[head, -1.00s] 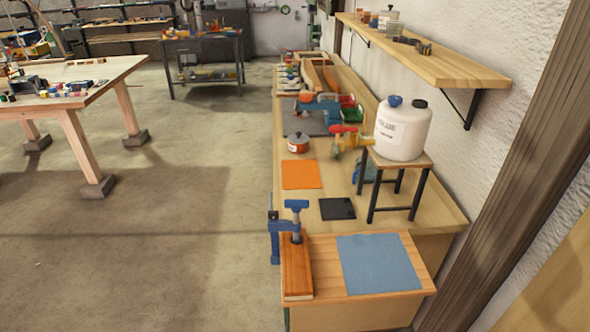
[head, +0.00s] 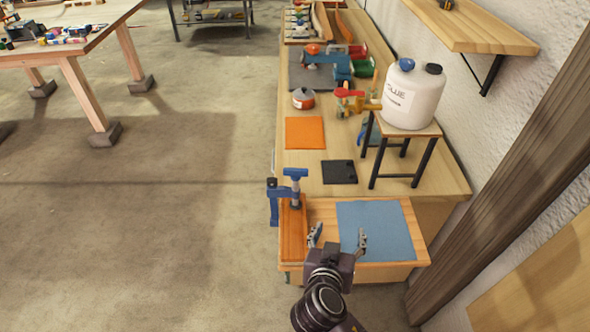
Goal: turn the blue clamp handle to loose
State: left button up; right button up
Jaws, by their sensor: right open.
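The blue clamp (head: 274,205) sits at the left edge of the bench, over a reddish-brown wooden block (head: 293,236). Its blue T-shaped handle (head: 295,173) stands on top of a grey screw, above the block. My right gripper (head: 338,238) has come in from the bottom of the head view. Its two fingers are spread apart with nothing between them. It is to the right of and nearer than the clamp handle, over the front board and close to the blue cloth, and does not touch the handle. My left gripper is not in view.
A blue cloth (head: 376,228) lies on the front board. Behind are a black pad (head: 339,172), an orange cloth (head: 304,132) and a small orange pot (head: 303,98). A white glue jug (head: 411,98) stands on a small stool (head: 402,183) at right. Open floor lies left.

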aim_at(296, 173)
jog(key=w+a+r+n+t+y, duration=0.1)
jog(key=w+a+r+t, duration=0.2)
jog(key=a+r, duration=0.15)
jog(key=w+a+r+t+y, duration=0.1)
jog(key=w+a+r+t, duration=0.25)
jog(key=a, duration=0.25)
jog(key=shift+g, duration=0.25)
jog(key=w+p, duration=0.2)
jog(key=w, duration=0.1)
jog(key=w+p, duration=0.1)
jog(key=w, duration=0.1)
jog(key=shift+d+r, duration=0.15)
jog(key=shift+r, duration=0.2)
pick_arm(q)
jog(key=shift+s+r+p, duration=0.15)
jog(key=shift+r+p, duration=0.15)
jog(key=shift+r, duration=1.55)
pick_arm(e)
jog(key=shift+w+f, duration=0.1)
jog(key=shift+w, duration=0.5)
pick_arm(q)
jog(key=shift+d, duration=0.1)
pick_arm(e)
jog(key=shift+c, duration=0.2)
